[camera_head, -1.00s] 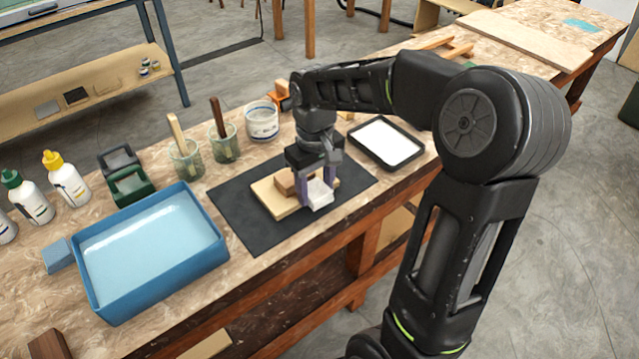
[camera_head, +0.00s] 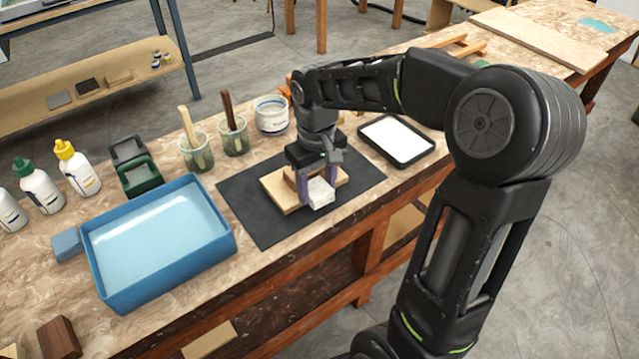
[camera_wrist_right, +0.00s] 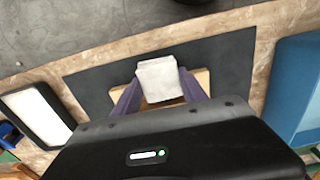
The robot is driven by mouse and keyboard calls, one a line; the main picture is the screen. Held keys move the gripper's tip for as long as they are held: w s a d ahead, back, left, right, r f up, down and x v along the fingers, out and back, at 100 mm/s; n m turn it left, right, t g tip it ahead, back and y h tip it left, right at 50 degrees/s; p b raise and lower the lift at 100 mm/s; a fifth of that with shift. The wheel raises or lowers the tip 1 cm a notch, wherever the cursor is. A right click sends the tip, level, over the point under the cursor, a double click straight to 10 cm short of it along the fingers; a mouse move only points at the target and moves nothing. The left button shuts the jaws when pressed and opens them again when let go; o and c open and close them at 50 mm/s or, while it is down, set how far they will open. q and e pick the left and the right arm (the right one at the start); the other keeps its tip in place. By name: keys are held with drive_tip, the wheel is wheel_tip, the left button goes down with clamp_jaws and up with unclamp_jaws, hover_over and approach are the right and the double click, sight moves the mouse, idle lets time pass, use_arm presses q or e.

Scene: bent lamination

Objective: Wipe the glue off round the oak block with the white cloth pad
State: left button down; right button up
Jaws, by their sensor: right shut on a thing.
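My right gripper (camera_head: 319,195) is shut on the white cloth pad (camera_head: 321,192), which shows between the fingers in the right wrist view (camera_wrist_right: 160,79). The gripper points down over a pale wooden board (camera_head: 280,194) on a black mat (camera_head: 262,225). The brown oak block (camera_head: 290,175) stands on the board, close behind the pad and partly hidden by the gripper. The pad is at the block's near side; I cannot tell whether it touches the board. No glue can be made out. My left gripper is not in view.
A blue tray of pale liquid (camera_head: 228,238) stands left of the mat, and a black-rimmed white tray (camera_head: 430,147) to the right. Two jars with brushes (camera_head: 195,155) and a white tub (camera_head: 271,115) stand behind. Glue bottles (camera_head: 77,168) are at left.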

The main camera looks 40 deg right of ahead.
drive_tip(key=shift+a+f, duration=0.1)
drive_tip(key=shift+a, duration=0.05)
drive_tip(key=shift+a, duration=0.7)
drive_tip(key=shift+r, duration=0.25)
drive_tip(key=shift+s+r+p, duration=0.4)
drive_tip(key=shift+r+p, duration=0.2)
drive_tip(key=shift+r, duration=0.1)
drive_tip(key=shift+s+r+p, duration=0.35)
drive_tip(key=shift+r+p, duration=0.25)
drive_tip(key=shift+r, duration=0.1)
wheel_tip(320, 180, up, 7)
drive_tip(key=p, duration=0.5)
drive_tip(key=shift+p, duration=0.35)
